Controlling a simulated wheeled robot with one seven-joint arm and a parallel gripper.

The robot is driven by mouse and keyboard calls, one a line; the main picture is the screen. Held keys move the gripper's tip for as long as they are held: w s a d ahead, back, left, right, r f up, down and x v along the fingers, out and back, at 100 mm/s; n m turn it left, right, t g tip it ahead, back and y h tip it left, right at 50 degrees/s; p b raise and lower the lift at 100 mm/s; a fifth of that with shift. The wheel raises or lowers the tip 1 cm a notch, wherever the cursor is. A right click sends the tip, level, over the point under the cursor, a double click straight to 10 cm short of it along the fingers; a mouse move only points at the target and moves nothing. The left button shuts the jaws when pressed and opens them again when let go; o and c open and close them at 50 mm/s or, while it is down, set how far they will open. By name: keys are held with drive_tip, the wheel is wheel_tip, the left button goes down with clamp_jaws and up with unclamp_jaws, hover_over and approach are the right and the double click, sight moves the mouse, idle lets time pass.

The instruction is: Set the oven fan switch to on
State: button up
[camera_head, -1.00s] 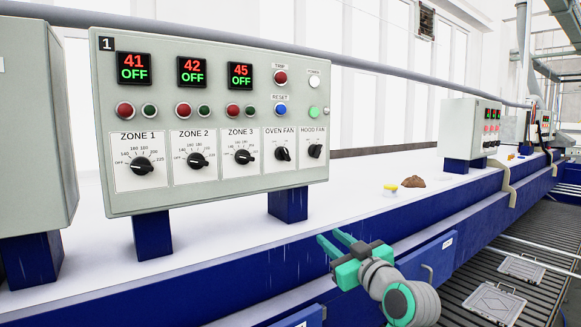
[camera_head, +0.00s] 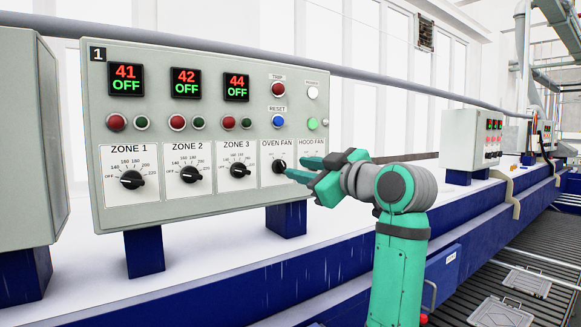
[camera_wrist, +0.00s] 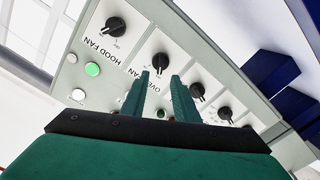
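The oven fan switch (camera_head: 279,166) is a black rotary knob on a white plate labelled OVEN FAN, low on the grey control panel (camera_head: 205,65). Its exact pointer setting is too small to read. My gripper (camera_head: 291,168) is at the knob's right side in the head view, its two green fingers apart with nothing between them. In the wrist view the oven fan switch (camera_wrist: 160,64) shows just beyond the fingertips (camera_wrist: 160,76), centred on the gap. I cannot tell whether they touch it. The hood fan knob (camera_wrist: 115,27) shows there; in the head view my gripper hides it.
Left of the switch are the zone 3 knob (camera_head: 240,170), zone 2 knob (camera_head: 191,174) and zone 1 knob (camera_head: 132,180). Above are the blue reset button (camera_head: 278,120) and red trip button (camera_head: 278,89). A blue support leg (camera_head: 286,219) stands below the panel.

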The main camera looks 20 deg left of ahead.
sight(283, 165)
drive_tip(key=x, duration=0.4)
drive_tip(key=shift+a, duration=0.3)
drive_tip(key=shift+x, duration=0.85)
drive_tip(key=shift+d, duration=0.15)
drive_tip(key=shift+w, duration=0.1)
clamp_jaws()
